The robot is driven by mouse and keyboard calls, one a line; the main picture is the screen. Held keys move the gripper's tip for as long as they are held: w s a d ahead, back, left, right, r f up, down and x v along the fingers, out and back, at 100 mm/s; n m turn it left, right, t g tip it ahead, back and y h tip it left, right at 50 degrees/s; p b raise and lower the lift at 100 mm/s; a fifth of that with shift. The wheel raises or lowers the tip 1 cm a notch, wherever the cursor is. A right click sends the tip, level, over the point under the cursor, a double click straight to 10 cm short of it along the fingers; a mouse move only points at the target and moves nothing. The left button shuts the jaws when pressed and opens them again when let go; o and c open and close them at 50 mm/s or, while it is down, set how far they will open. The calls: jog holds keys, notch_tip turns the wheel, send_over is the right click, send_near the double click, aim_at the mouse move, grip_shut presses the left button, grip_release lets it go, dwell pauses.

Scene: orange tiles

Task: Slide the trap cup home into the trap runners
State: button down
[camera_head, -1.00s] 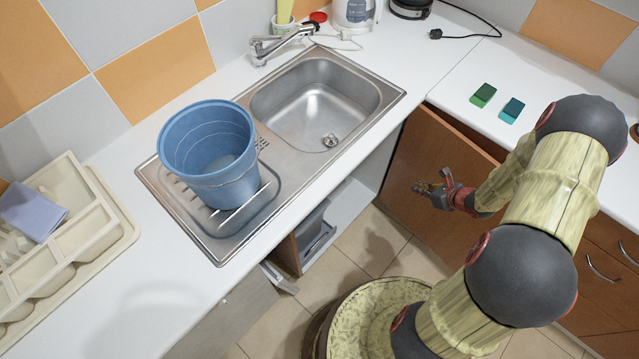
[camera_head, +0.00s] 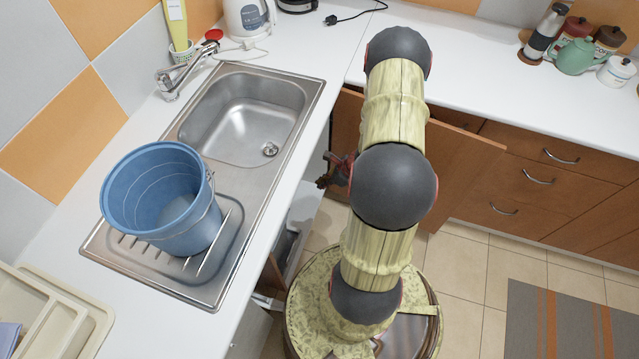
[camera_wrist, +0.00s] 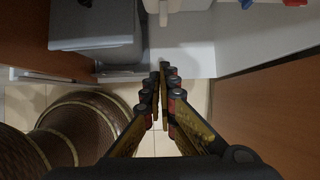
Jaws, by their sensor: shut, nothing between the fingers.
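My gripper (camera_head: 325,182) is at the open cabinet under the sink, with its fingers together and empty. In the wrist view the fingertips (camera_wrist: 163,72) point at the front edge of the white cabinet floor (camera_wrist: 192,55). A pale pipe-like part (camera_wrist: 165,8) shows at the top edge of that view, beyond the fingertips. I cannot tell whether it belongs to the trap. I cannot make out the trap cup or the trap runners in either view. The counter and my arm hide much of the cabinet inside.
A grey box (camera_wrist: 95,32) stands left of the fingers in the cabinet. The brown open door (camera_head: 462,170) stands to the right. A blue bucket (camera_head: 160,200) stands on the drainboard beside the sink (camera_head: 245,115). Red and blue items (camera_wrist: 293,3) show at the wrist view's top right.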

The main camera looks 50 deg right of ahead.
jog(key=w+a+f+b, duration=0.2)
jog(key=w+f+b, duration=0.1)
jog(key=w+f, duration=0.2)
jog(key=shift+w+a, duration=0.3)
jog(key=shift+w, duration=0.5)
jog(key=shift+f, duration=0.1)
jog(key=shift+w+a, duration=0.35)
jog(key=shift+w, duration=0.55)
